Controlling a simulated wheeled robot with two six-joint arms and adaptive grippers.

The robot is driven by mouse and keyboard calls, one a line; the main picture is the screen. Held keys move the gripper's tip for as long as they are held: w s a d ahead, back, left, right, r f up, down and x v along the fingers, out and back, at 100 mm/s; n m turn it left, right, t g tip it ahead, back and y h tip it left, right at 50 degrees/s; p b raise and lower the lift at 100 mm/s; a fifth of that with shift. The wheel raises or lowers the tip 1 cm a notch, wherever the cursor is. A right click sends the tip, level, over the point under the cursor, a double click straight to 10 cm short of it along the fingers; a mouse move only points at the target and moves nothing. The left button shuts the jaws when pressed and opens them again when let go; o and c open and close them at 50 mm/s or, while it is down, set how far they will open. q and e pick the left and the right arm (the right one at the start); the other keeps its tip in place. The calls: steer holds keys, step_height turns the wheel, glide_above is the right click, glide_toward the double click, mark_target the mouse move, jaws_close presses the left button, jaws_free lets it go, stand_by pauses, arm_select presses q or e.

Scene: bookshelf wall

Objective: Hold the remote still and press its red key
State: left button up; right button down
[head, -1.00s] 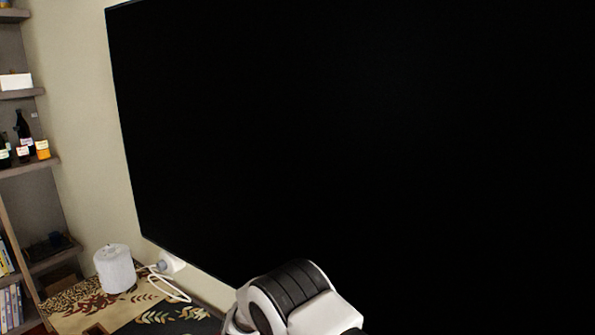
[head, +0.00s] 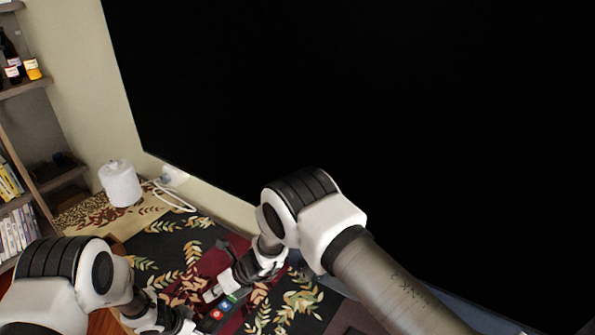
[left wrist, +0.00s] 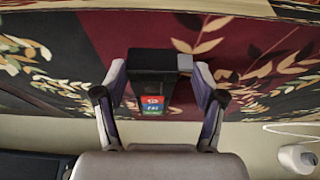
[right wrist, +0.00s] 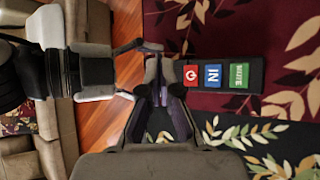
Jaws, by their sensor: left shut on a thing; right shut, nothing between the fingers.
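The remote is a black bar with red, blue and green keys. It shows in the head view (head: 222,308), the left wrist view (left wrist: 152,64) and the right wrist view (right wrist: 252,76). My left gripper (left wrist: 160,74) is shut on it, with a finger on either side. My right gripper (right wrist: 161,66) is shut and empty, and its tips are close beside the red key (right wrist: 191,73) in the right wrist view. Whether they touch the remote, I cannot tell. In the head view my right gripper (head: 212,294) is just above the remote.
A patterned rug (head: 165,245) lies below. A large black screen (head: 380,110) fills the wall at the right. A white canister (head: 121,184) and a white cable (head: 176,200) are at the wall's foot. Shelves (head: 30,150) with books and bottles stand at the left.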

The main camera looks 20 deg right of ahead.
mark_target(219, 313)
step_height(219, 313, down, 6)
steer(key=shift+f, duration=0.1)
stand_by(1.4)
steer(key=shift+f, duration=0.3)
steer(key=shift+f, duration=0.25)
stand_by(0.4)
steer(key=shift+r, duration=0.7)
steer(key=shift+r, duration=3)
